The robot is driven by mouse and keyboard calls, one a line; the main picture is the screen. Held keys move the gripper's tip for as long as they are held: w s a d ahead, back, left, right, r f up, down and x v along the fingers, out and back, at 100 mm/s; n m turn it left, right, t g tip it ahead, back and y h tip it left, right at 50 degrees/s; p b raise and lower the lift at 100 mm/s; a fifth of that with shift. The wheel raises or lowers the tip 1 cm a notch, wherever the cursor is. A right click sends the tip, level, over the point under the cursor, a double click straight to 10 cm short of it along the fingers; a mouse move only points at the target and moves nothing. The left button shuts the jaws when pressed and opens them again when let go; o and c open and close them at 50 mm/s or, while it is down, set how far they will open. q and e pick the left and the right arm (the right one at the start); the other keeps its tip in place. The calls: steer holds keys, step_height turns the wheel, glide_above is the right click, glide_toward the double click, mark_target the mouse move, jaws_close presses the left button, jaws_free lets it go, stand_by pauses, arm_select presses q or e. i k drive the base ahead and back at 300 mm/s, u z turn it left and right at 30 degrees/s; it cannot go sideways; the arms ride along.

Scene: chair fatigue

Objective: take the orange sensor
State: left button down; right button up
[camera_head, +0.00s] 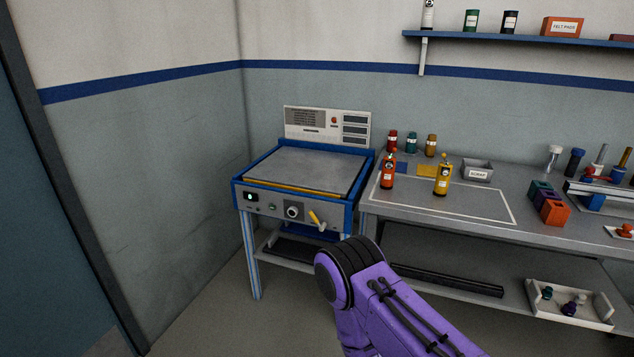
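A small upright orange device with a narrow top (387,174) stands on the left part of the grey workbench (490,215), inside a white outlined area. It looks like the orange sensor, but its label is too small to read. A similar yellow device (443,178) stands to its right, apart from it. A purple link of my own arm crosses the bottom middle, in front of the bench and well below the orange device. Neither gripper shows in the head view.
A blue-framed test machine (293,213) stands left of the bench. Several small jars stand behind the orange device. A scrap tray (477,171) and purple, teal and orange blocks (554,212) lie to the right. A white tray (590,318) sits on the lower shelf.

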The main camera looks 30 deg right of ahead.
mark_target(387, 174)
steer(key=u, duration=0.5)
steer(key=i, duration=1.6)
steer(key=z, duration=1.05)
steer(key=i, duration=0.75)
steer(key=z, duration=0.9)
